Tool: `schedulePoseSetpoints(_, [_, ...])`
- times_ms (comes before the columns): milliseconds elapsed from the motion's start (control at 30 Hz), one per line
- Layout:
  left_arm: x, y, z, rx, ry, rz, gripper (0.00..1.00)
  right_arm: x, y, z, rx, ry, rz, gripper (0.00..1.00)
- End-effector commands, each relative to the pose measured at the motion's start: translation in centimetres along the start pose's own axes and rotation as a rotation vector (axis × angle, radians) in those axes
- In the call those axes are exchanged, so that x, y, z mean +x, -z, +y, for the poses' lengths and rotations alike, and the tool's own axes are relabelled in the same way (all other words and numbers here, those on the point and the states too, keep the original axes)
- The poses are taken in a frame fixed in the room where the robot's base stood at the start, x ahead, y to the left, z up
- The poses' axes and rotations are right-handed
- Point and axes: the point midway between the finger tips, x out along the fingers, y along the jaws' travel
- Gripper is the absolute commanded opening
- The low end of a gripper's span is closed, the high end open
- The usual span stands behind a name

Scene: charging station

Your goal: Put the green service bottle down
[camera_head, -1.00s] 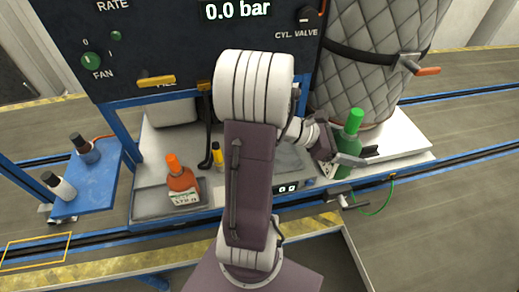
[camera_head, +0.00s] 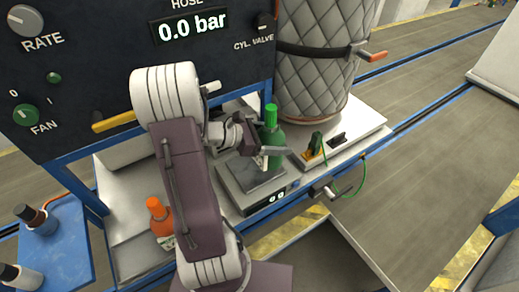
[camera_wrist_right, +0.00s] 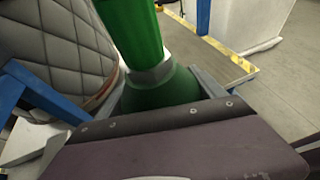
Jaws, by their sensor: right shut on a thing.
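The green service bottle (camera_head: 271,121) is upright in my right gripper (camera_head: 268,149), whose jaws are shut on its body. The bottle is at the back of the scale's dark plate (camera_head: 245,174); I cannot tell whether its base touches. The scale's display (camera_head: 278,197) appears to read zero. In the right wrist view the bottle's green neck and shoulder (camera_wrist_right: 160,88) fill the middle, between the finger tips; its base is hidden. My left gripper is not in view.
A quilted cylinder (camera_head: 318,70) stands behind right. A yellow-and-green connector (camera_head: 314,148) is right of the scale. A blue shelf (camera_head: 65,238) holds two bottles.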

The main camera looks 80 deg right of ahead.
Motion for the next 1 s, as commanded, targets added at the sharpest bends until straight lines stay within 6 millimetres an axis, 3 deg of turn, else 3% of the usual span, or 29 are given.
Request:
schedulePoseSetpoints(100, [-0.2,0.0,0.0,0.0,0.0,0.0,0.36,-0.9,2.2,2.4,-0.004,-0.002,-0.002,0.09])
schedulePoseSetpoints(300, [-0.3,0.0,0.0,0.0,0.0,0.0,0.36,-1.7,4.2,4.5,0.0,0.0,-0.002,0.09])
schedulePoseSetpoints(467, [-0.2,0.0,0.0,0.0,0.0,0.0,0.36,-1.6,4.7,4.6,-0.001,0.001,-0.002,0.09])
schedulePoseSetpoints(700, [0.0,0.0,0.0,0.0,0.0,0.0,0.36,-0.3,8.0,4.6,-0.001,0.001,-0.001,0.09])
schedulePoseSetpoints(1000, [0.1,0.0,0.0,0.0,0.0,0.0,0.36,-0.2,8.2,4.6,0.001,0.0,-0.001,0.09])
